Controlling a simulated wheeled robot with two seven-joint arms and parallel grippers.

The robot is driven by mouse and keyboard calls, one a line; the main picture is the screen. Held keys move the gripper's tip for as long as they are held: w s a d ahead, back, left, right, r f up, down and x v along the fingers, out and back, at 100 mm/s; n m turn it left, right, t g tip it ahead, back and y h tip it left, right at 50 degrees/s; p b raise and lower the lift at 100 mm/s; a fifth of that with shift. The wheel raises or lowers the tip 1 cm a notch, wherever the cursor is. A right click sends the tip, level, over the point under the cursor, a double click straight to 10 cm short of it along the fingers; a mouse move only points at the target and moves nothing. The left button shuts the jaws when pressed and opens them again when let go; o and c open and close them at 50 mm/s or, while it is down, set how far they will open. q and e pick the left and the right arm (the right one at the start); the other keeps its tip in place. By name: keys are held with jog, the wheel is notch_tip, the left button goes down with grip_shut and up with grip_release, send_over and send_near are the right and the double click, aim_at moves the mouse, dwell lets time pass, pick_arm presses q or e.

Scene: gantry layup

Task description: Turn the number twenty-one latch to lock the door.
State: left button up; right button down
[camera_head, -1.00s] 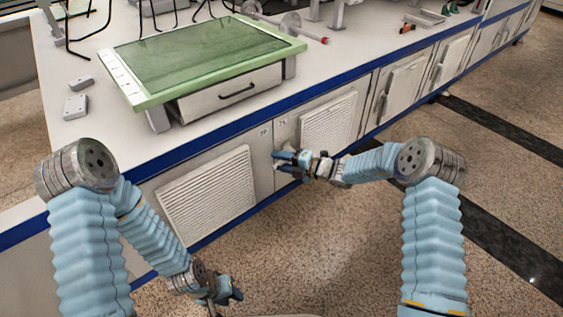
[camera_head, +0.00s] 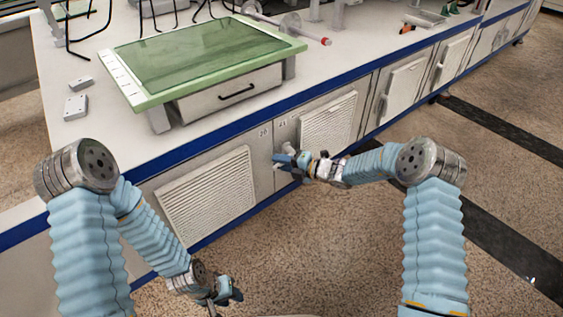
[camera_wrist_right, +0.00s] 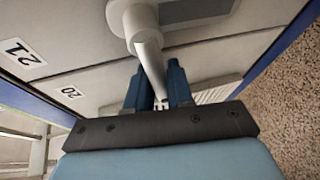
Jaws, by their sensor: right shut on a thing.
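The number twenty-one latch (camera_wrist_right: 150,50) is a pale grey lever on a round base, and it fills the upper middle of the right wrist view. My right gripper (camera_wrist_right: 160,88) is shut on the lever's end, with a dark blue finger on each side. In the head view my right gripper (camera_head: 281,160) is at the cabinet front, covering most of the latch. The number 21 label (camera_wrist_right: 20,53) is on the door panel beside the latch. My left gripper (camera_head: 232,291) hangs low over the floor, apart from the cabinet, and its jaw opening is unclear.
The number 20 label (camera_wrist_right: 70,92) is on the neighbouring door with a louvred panel (camera_head: 207,195). A green-topped drawer unit (camera_head: 290,47) stands on the white counter above. More cabinet doors (camera_head: 403,88) run to the right. The speckled floor (camera_head: 330,235) in front is clear.

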jog(key=shift+d+f+n+h, duration=0.1)
jog(key=shift+f+n+h, duration=0.35)
jog(key=shift+n, duration=0.25)
jog(key=shift+w+d+f+n+h+b, duration=0.1)
jog(key=shift+f+n+h+b, duration=0.35)
jog(key=shift+b, duration=0.3)
jog(key=shift+w+d+f+n+t+h+b, duration=0.1)
jog(key=shift+d+f+n+t+h+b, duration=0.15)
jog(key=shift+n+b, duration=0.45)
jog(key=shift+w+d+f+n+t+h+b, duration=0.1)
jog(key=shift+f+n+t+h+b, duration=0.2)
jog(key=shift+b, duration=0.7)
jog(key=shift+r, duration=0.15)
jog(key=c, duration=1.1)
grip_release()
